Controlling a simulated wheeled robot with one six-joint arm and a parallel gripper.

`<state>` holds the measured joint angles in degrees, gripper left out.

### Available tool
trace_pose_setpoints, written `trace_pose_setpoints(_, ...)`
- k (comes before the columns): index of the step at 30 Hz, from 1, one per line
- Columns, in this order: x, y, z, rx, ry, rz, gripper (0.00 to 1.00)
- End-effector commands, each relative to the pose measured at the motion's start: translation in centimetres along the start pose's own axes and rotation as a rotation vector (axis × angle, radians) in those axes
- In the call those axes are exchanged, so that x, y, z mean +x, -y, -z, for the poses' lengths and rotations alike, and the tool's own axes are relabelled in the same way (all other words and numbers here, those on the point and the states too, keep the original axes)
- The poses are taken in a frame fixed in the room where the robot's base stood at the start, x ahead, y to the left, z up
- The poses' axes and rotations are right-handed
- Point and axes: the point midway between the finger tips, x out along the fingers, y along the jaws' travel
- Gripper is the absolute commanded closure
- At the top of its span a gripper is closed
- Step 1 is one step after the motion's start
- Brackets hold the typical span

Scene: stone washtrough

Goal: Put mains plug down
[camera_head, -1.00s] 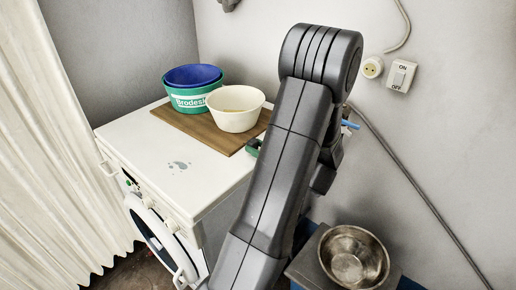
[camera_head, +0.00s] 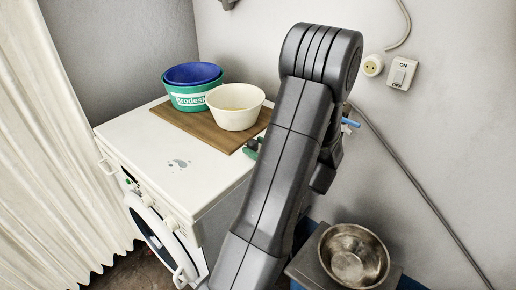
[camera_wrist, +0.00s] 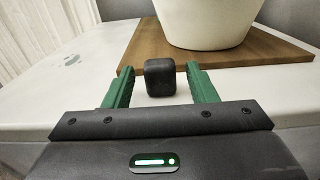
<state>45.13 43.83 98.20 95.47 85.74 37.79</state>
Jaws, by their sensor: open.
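The mains plug (camera_wrist: 160,77) is a small dark block in the wrist view. It sits on the white machine top at the near edge of the wooden board, between the two green fingers of my gripper (camera_wrist: 160,88). The fingers are apart, with a gap on either side of the plug. In the head view my gripper (camera_head: 252,147) shows only as a bit of green beside my arm, at the board's right end. My arm hides most of it there.
On the wooden board (camera_head: 205,131) stand a white bowl (camera_head: 236,115) and a green tub (camera_head: 183,98) with a blue bowl (camera_head: 193,75). The white washing machine top (camera_head: 150,150) is clear in front. A metal bowl (camera_head: 353,262) sits lower right. A socket (camera_head: 373,65) and switch (camera_head: 401,73) are on the wall.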

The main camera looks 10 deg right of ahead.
Motion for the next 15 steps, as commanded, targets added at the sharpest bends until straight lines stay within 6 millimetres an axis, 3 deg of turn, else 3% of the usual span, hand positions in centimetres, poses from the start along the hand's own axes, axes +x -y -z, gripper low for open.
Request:
trace_pose_setpoints(2,-0.3,0.0,-1.0,0.000,0.000,0.002,0.48)
trace_pose_setpoints(15,-9.2,0.1,-0.6,0.000,0.000,0.004,0.48)
